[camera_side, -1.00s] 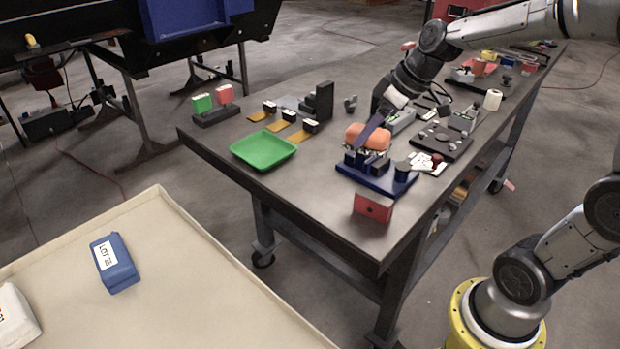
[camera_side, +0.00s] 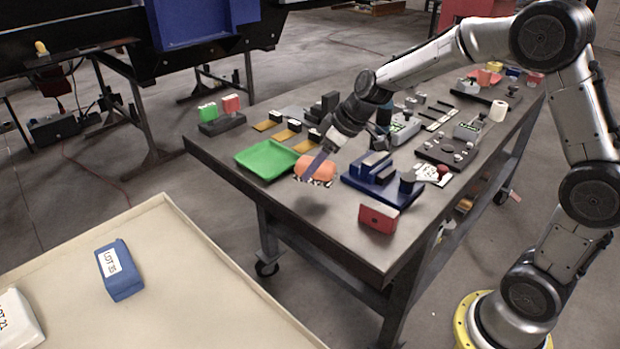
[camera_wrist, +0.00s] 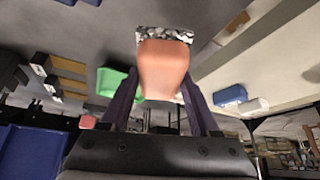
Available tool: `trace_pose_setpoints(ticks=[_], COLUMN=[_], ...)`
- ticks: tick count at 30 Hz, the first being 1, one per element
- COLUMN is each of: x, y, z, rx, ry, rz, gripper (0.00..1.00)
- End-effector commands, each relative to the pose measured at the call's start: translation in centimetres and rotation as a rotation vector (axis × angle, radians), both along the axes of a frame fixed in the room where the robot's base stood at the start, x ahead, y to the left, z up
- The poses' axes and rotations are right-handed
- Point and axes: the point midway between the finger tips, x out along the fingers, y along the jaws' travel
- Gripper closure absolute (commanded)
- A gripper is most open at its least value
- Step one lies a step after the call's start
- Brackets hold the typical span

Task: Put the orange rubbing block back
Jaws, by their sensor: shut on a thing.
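My gripper (camera_side: 316,164) is shut on the orange rubbing block (camera_side: 315,169), which has a speckled black-and-white strip on its underside. In the wrist view the orange block (camera_wrist: 163,70) sits between the two dark fingers, with the speckled strip (camera_wrist: 165,36) at its far edge. In the side view the block is to the left of the dark blue holder (camera_side: 372,186), near the green tray (camera_side: 246,159) and over the front left part of the table. Whether it is touching the tabletop is hard to tell.
A red box (camera_side: 378,217) stands near the table's front edge. Yellow pads with small blocks (camera_side: 286,136) lie behind the green tray. Green and red blocks on a dark stand (camera_side: 222,124) are at the far left corner. A cream tray (camera_side: 200,300) holds blue and white lot packs.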

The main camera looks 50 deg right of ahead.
Motion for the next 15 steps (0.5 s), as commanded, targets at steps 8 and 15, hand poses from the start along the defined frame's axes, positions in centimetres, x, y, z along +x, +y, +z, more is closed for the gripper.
trace_pose_setpoints(ticks=[8,15], x=[1.7,1.7], y=[0.0,0.0], z=[-2.0,-4.8], rx=[0.000,0.000], ry=[0.000,-0.001], rz=[0.000,-0.001], gripper=[0.90,0.90])
